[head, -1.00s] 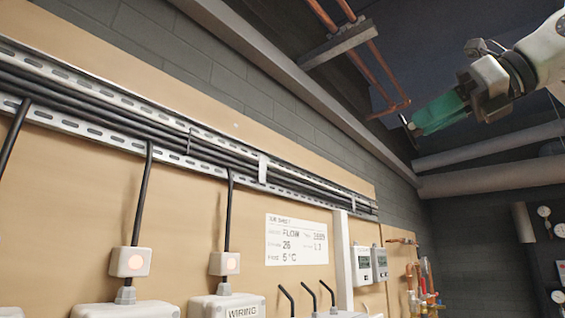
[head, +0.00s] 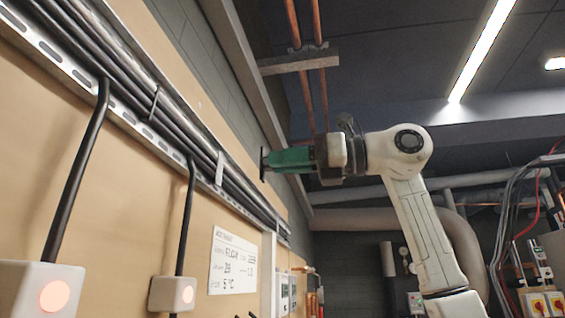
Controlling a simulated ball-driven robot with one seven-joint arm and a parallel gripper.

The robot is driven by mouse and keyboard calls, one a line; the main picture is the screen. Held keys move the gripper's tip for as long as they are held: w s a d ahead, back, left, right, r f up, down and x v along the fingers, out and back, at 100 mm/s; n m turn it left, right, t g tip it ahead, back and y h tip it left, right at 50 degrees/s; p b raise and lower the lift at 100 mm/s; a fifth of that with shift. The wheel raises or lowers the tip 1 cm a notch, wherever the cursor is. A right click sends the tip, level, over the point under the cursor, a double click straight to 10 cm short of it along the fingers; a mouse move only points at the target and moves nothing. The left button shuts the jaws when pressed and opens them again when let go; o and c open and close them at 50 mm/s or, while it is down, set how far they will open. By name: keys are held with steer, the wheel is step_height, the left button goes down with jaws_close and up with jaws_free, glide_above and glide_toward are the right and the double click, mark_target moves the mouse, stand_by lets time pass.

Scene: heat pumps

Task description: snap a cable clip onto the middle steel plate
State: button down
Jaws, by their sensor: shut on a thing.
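My gripper (head: 274,160) has green fingers and is shut on a small dark piece (head: 263,165), which looks like the cable clip. The piece stands upright at the fingertips, seen nearly edge-on. It appears apart from the wall, to the right of the cable run. A short pale steel plate (head: 220,168) spans the black cables (head: 125,85) on the slotted rail, left of my gripper. A thin dark strap (head: 154,103) crosses the cables nearer to me. I cannot tell which plate is the middle one.
Switch boxes with lit buttons (head: 172,294) hang below the cables on the tan board. A job sheet (head: 232,262) is fixed beside them. Copper pipes on a bracket (head: 298,62) run overhead. Open air lies between my gripper and the board.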

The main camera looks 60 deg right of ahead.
mark_target(264, 164)
steer(key=shift+x, duration=3.35)
steer(key=shift+w+a, duration=0.3)
steer(key=shift+w, duration=0.35)
steer(key=c, duration=1.1)
jaws_free()
steer(key=shift+w, duration=0.1)
steer(key=shift+v, duration=7.05)
